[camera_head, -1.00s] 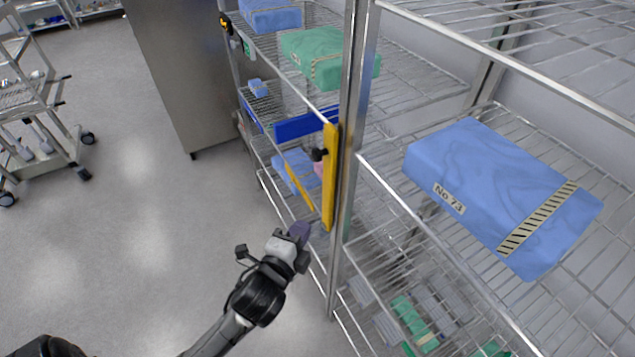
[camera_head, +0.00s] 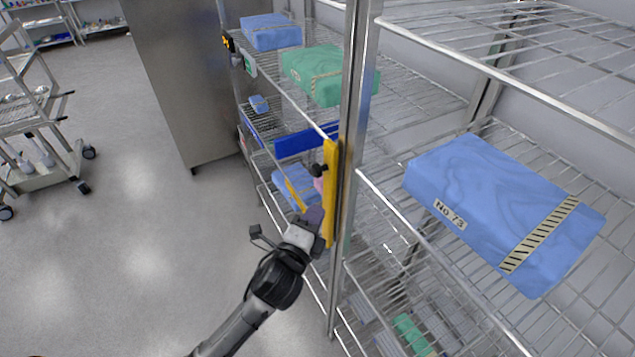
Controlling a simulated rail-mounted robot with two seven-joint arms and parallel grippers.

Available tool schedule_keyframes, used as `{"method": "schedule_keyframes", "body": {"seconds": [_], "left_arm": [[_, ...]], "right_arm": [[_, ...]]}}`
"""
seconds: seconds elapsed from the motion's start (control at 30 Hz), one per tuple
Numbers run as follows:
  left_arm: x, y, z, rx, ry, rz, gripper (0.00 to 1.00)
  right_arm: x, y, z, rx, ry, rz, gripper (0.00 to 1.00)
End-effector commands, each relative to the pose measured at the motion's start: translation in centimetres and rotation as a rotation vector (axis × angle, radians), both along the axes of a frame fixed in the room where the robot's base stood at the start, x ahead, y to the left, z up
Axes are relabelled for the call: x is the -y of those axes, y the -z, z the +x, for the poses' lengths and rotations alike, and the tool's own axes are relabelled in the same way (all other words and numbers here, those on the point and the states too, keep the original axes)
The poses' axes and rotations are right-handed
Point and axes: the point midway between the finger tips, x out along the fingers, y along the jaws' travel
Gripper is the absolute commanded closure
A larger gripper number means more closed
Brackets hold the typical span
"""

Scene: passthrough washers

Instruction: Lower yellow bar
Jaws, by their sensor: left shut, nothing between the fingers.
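The yellow bar (camera_head: 331,190) stands upright along the metal shelf post, with a black knob (camera_head: 319,170) on its left side. My left gripper (camera_head: 313,218) is shut and empty. Its dark fingertips are at the lower part of the bar, below the knob, and overlap the bar's left edge in the picture. I cannot tell whether they touch it. My right gripper is not in view.
A blue panel (camera_head: 300,142) lies along the shelf left of the bar. Wrapped blue (camera_head: 500,205) and green (camera_head: 322,75) packs rest on the wire shelves. A steel post (camera_head: 355,130) stands just right of the bar. A wheeled cart (camera_head: 35,130) is far left; the floor between is clear.

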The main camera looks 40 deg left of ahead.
Motion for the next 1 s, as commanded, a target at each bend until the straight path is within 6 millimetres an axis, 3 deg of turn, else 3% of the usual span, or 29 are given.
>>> {"method": "schedule_keyframes", "body": {"seconds": [0.27,0.6,1.0], "left_arm": [[-1.5,-0.7,4.9,-0.001,-0.002,0.0,1.0],[-4.5,-1.0,6.3,-0.002,0.0,0.001,1.0],[-4.9,-1.0,6.5,-0.001,0.0,0.001,1.0]], "right_arm": [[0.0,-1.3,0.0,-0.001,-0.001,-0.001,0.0],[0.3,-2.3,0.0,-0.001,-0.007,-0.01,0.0],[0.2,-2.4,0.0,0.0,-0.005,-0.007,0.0]]}}
